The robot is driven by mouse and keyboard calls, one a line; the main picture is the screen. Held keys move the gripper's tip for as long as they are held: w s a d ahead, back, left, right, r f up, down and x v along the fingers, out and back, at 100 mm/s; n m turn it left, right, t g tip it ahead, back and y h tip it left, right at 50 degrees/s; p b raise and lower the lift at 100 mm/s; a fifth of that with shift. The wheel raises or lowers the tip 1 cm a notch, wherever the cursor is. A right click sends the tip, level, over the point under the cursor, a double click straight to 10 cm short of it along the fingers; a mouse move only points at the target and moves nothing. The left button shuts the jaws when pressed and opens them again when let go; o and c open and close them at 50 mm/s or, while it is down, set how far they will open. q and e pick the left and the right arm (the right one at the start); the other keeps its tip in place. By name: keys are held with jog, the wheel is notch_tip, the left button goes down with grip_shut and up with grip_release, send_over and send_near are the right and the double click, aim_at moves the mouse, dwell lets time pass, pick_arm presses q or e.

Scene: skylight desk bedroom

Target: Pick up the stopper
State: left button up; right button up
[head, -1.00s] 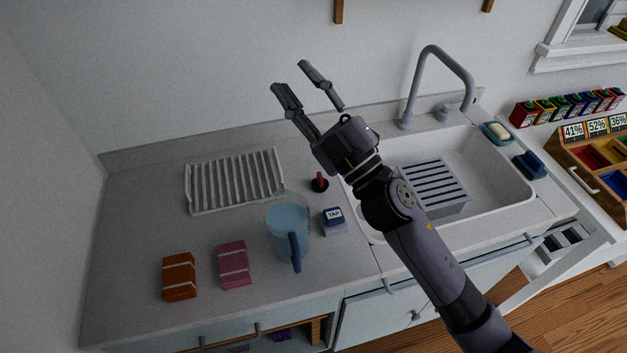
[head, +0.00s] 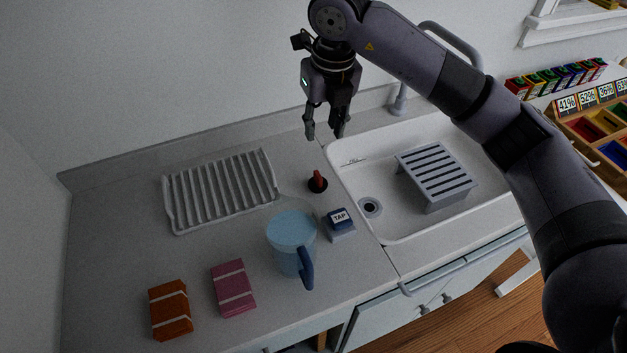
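The stopper (head: 317,183) is a small black disc with a red upright handle. It stands on the grey counter just left of the sink's rim, in the middle of the head view. My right gripper (head: 324,136) points down above and behind the stopper, with its two fingers apart and nothing between them. The fingertips are clear of the red handle. My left gripper is not in view.
The white sink (head: 362,180) has an open drain (head: 370,207) and a slatted grey rack (head: 436,173). A blue pitcher (head: 291,243), a TAP block (head: 340,223), a ridged drying tray (head: 219,190), and orange (head: 170,310) and pink (head: 232,288) packs stand on the counter.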

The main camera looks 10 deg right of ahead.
jog(key=p, duration=0.3)
send_over(318, 174)
jog(key=f, duration=1.1)
jog(key=shift+s+d+f, duration=0.15)
jog(key=shift+s+f, duration=0.05)
jog(key=shift+s, duration=0.1)
jog(key=shift+f+p, duration=0.4)
jog(key=shift+f, duration=0.15)
jog(key=f, duration=0.1)
jog(key=f+p, duration=0.1)
jog(key=f, duration=0.1)
jog(key=shift+w+f, duration=0.25)
jog(key=shift+f, duration=0.05)
jog(key=shift+w+f, duration=0.1)
jog(key=shift+f, duration=0.3)
jog(key=shift+c, duration=0.2)
grip_shut()
